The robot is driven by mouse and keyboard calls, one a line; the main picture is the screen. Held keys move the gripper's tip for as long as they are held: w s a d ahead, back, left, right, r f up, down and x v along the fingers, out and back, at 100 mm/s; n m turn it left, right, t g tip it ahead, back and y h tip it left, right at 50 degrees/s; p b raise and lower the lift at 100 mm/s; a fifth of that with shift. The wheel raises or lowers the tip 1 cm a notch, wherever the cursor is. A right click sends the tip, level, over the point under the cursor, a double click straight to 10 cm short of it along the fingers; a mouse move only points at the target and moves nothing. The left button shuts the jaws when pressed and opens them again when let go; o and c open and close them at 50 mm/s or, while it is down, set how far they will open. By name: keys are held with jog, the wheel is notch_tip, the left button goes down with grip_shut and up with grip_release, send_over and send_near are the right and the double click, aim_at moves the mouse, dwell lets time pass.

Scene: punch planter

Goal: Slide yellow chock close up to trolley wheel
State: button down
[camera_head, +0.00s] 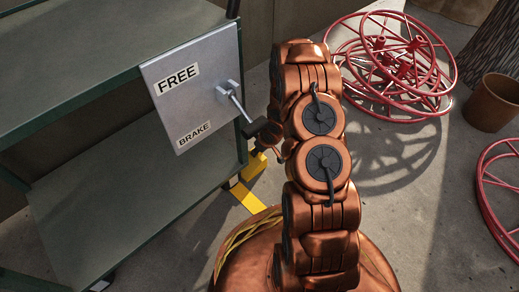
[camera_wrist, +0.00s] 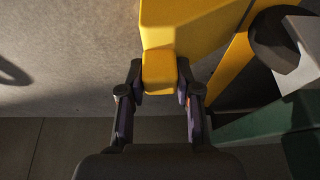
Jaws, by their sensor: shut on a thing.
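The yellow chock (camera_wrist: 190,22) fills the upper middle of the wrist view, with a block-like grip toward me. My gripper (camera_wrist: 160,84) is shut on that grip, one dark finger on each side. The dark, round trolley wheel (camera_wrist: 272,42) with a pale grey bracket is at upper right. A narrow gap seems to lie between chock and wheel; the chock's far end is cut off. In the head view the chock (camera_head: 254,166) shows partly beside the trolley's near right corner. My arm hides most of my gripper there.
The green-framed trolley (camera_head: 130,190) stands at left. Its grey FREE/BRAKE panel (camera_head: 190,85) has a lever (camera_head: 240,105) sticking out close to my arm. A yellow floor stripe (camera_head: 246,196) runs by the wheel. Red metal wheels (camera_head: 395,70) and a brown pot (camera_head: 492,102) are at right.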

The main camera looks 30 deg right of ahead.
jog(key=shift+s+a, duration=0.2)
jog(key=shift+a, duration=0.65)
jog(key=c, duration=0.7)
grip_release()
jog(key=shift+r, duration=0.1)
jog(key=shift+v, duration=5.95)
